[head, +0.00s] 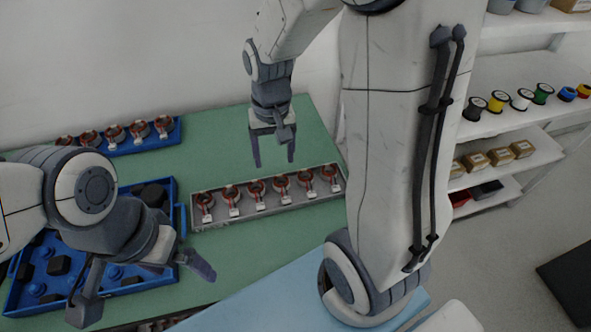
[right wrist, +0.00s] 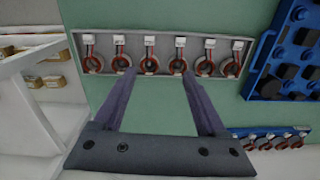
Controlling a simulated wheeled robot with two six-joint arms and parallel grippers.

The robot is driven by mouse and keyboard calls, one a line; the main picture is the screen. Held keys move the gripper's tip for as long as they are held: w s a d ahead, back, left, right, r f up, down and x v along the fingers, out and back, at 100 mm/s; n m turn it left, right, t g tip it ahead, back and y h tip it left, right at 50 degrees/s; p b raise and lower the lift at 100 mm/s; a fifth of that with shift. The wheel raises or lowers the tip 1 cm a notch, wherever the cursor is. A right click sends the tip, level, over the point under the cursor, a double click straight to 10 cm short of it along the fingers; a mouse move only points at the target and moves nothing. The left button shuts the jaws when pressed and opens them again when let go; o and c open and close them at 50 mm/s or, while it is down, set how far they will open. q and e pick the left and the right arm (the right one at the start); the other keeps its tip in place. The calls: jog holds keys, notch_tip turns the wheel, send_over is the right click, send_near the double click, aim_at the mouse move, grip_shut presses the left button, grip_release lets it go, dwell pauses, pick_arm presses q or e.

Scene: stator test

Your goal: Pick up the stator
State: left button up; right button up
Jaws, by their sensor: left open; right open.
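Several stators, red-copper rings with white tags, stand in a row in a long grey tray (head: 268,212) on the green table. One near the middle of the row is this stator (head: 256,188). In the right wrist view, a stator (right wrist: 149,63) shows between the fingertips, with another close to the right fingertip. My right gripper (head: 273,160) is open and empty, above the table by the tray; its fingers also show in the right wrist view (right wrist: 159,74), pointing at the row. My left gripper (head: 142,288) is open and empty at the lower left, over the blue tray's near side.
A blue tray (head: 172,133) with more stators lies at the back left. A larger blue tray (head: 168,187) with dark and blue parts lies at the left, partly hidden by my left arm. Shelves (head: 490,125) with spools and boxes stand at the right.

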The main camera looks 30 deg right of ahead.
jog(key=w+d+f+m+b, duration=0.2)
jog(key=d+f+m, duration=0.3)
jog(key=d, duration=0.4)
jog(key=n, duration=0.1)
send_over(305, 175)
jog(key=s+a, duration=0.1)
jog(key=s, duration=0.1)
notch_tip(305, 175, down, 5)
jog(key=shift+w+f, duration=0.1)
jog(key=shift+w+d+f+p, duration=0.1)
jog(key=shift+f+p, duration=0.15)
jog(key=shift+f, duration=1.25)
jog(key=shift+w+f+p, duration=0.1)
jog(key=shift+f+p, duration=0.15)
jog(key=shift+f, duration=1.2)
pick_arm(q)
notch_tip(305, 175, down, 2)
jog(key=shift+s+f, duration=0.1)
pick_arm(e)
grip_shut()
